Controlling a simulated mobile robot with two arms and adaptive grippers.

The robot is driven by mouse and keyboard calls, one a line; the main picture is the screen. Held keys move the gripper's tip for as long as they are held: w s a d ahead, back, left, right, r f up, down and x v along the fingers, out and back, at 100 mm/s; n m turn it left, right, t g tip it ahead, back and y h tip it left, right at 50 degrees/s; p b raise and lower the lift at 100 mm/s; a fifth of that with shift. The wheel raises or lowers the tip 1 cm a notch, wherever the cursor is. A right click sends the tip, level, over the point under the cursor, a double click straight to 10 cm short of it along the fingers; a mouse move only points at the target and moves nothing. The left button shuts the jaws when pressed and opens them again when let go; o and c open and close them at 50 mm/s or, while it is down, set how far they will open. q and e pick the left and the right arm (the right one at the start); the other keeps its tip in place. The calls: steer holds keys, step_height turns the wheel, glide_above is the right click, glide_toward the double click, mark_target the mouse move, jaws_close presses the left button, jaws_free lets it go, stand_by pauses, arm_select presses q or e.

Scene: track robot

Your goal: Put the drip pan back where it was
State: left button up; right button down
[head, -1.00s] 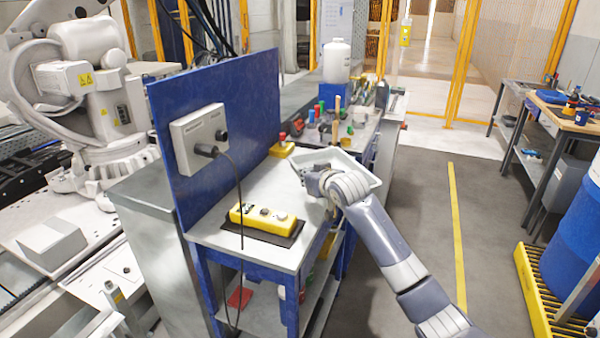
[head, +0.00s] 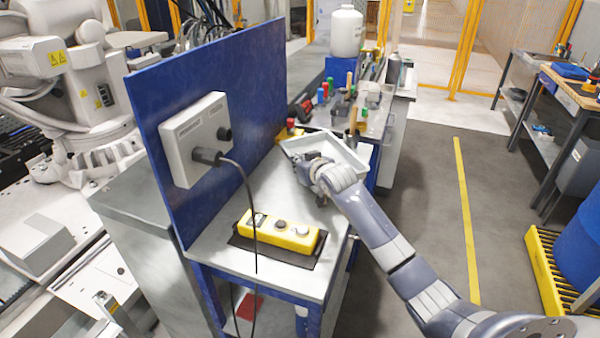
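The drip pan looks to be the pale grey shallow tray (head: 350,152) at the far end of the small bench (head: 277,192). Its near left side is partly hidden by my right gripper (head: 302,168). That gripper is at the pan's near side, low over the bench top, with its arm coming in from the lower right. Its fingers are small and dark against the pan, so I cannot tell whether they grip the rim. I also cannot tell whether the pan rests flat or is slightly raised. My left gripper is not in view.
A yellow button box (head: 278,231) lies on a dark mat at the bench's near end. A blue panel (head: 235,100) with a grey control box (head: 197,138) and hanging cable borders the left. Bottles and tools crowd the bench behind. The floor (head: 430,200) to the right is clear.

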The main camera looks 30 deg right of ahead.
steer(key=f, duration=0.3)
steer(key=shift+w+f, duration=0.3)
steer(key=shift+s+f, duration=0.1)
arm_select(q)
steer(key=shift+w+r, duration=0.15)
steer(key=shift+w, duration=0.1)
arm_select(e)
steer(key=shift+f, duration=0.2)
steer(key=c, duration=1.8)
jaws_free()
steer(key=shift+c, duration=0.2)
steer(key=shift+o, duration=0.2)
steer(key=shift+r, duration=0.1)
steer(key=v, duration=1.2)
steer(key=shift+r, duration=0.1)
